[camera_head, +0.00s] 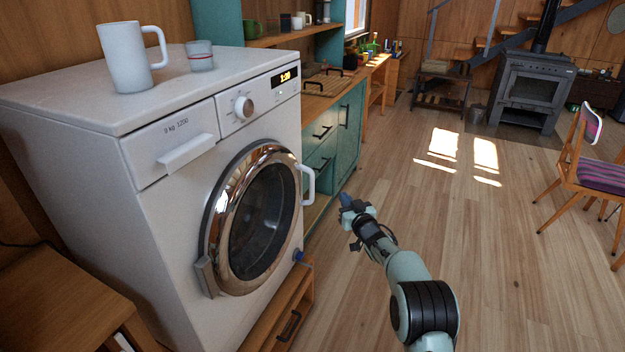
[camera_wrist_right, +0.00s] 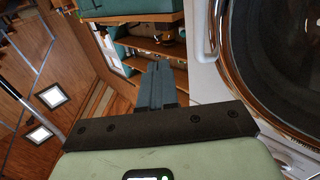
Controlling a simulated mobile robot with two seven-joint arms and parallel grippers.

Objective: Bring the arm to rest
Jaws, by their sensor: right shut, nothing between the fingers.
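My right arm reaches in from the lower right in the head view. Its gripper (camera_head: 346,200) is in the air in front of the washing machine (camera_head: 170,235), just right of the round door's edge. In the right wrist view its fingers (camera_wrist_right: 162,85) are together with nothing between them. The washing machine's round door (camera_head: 262,215) has a chrome rim and looks closed; part of it also shows at the right of the wrist view (camera_wrist_right: 275,50). My left gripper is not in view.
A white mug (camera_head: 124,60) and a small cup (camera_head: 199,56) stand on the machine. Green cabinets (camera_head: 345,130) run behind it. A wooden drawer base (camera_head: 290,320) sits below. A chair (camera_head: 590,165) and a stove (camera_head: 530,90) stand at the right. The floor between (camera_head: 470,230) is clear.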

